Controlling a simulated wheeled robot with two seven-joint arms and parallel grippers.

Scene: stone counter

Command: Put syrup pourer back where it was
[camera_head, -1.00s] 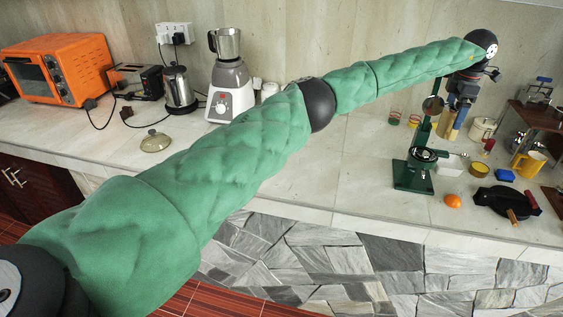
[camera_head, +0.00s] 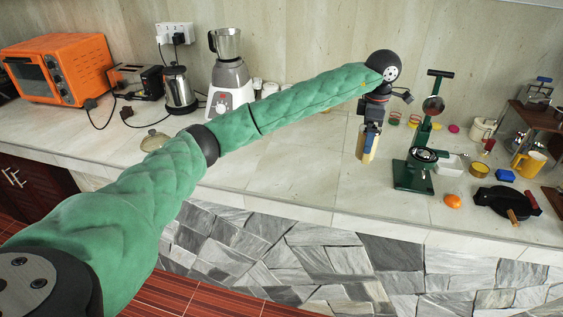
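My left arm reaches across from the left, and its gripper (camera_head: 369,143) points down above the counter, left of the green press. Between its fingers is a pale yellow object, which looks like the syrup pourer (camera_head: 368,150). The fingers hide much of it, and its lid and handle cannot be made out. I cannot tell whether its bottom touches the counter. My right gripper is not in view.
The green press (camera_head: 413,176) stands to the right, with an orange fruit (camera_head: 452,201), a black pan-like item (camera_head: 497,201) and a yellow mug (camera_head: 529,164) beyond. A blender (camera_head: 229,92), kettle (camera_head: 179,90) and glass lid (camera_head: 154,141) are left. The middle counter is clear.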

